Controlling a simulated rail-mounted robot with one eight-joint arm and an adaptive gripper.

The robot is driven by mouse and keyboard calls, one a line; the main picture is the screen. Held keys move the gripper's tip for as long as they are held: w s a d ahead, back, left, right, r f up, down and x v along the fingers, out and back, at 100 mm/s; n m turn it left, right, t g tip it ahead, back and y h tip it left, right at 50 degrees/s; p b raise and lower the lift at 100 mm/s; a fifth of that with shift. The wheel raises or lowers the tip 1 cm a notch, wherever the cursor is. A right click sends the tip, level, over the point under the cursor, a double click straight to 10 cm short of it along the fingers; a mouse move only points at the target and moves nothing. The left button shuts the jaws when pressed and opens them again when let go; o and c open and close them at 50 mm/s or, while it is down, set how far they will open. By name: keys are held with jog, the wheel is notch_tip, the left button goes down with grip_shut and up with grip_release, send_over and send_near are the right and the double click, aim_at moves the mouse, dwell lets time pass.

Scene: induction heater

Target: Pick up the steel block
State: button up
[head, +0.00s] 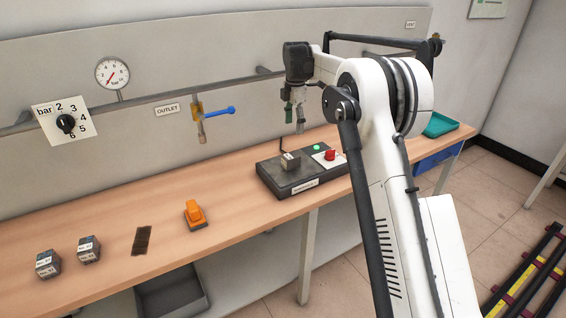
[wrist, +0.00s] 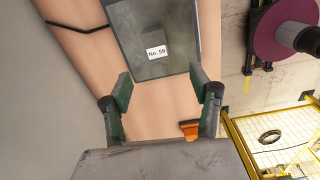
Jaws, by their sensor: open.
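A small grey steel block (head: 290,161) sits on the dark plate of the induction heater (head: 272,178) on the bench. The wrist view shows this block (wrist: 154,34) with a white "No. 59" label, beyond my fingertips. My gripper (head: 295,119) is above the heater with its fingers pointing down, clear of the block. In the wrist view, my gripper (wrist: 159,88) has its two green fingers wide apart with nothing between them. Two other labelled blocks, one at the far left (head: 47,264) and one beside it (head: 89,250), stand on the bench.
A red knob (head: 330,155) and a green light (head: 317,147) are on the heater's right side. An orange object (head: 194,213) and a dark brown pad (head: 142,240) lie on the bench. A blue-handled outlet valve (head: 215,111) projects from the wall panel. A teal tray (head: 440,124) is at the right end.

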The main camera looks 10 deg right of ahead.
aim_at(291, 156)
jog(key=shift+n, duration=0.6)
jog(key=f, duration=0.7)
jog(key=w+a+f, duration=0.1)
jog(key=f, duration=0.2)
jog(key=shift+w+f, duration=0.1)
jog(key=shift+f, duration=0.25)
jog(key=shift+d+f+p, duration=0.2)
jog(key=shift+f+p, duration=0.5)
jog(key=shift+f, duration=1.9)
jog(key=shift+c, duration=0.5)
grip_shut()
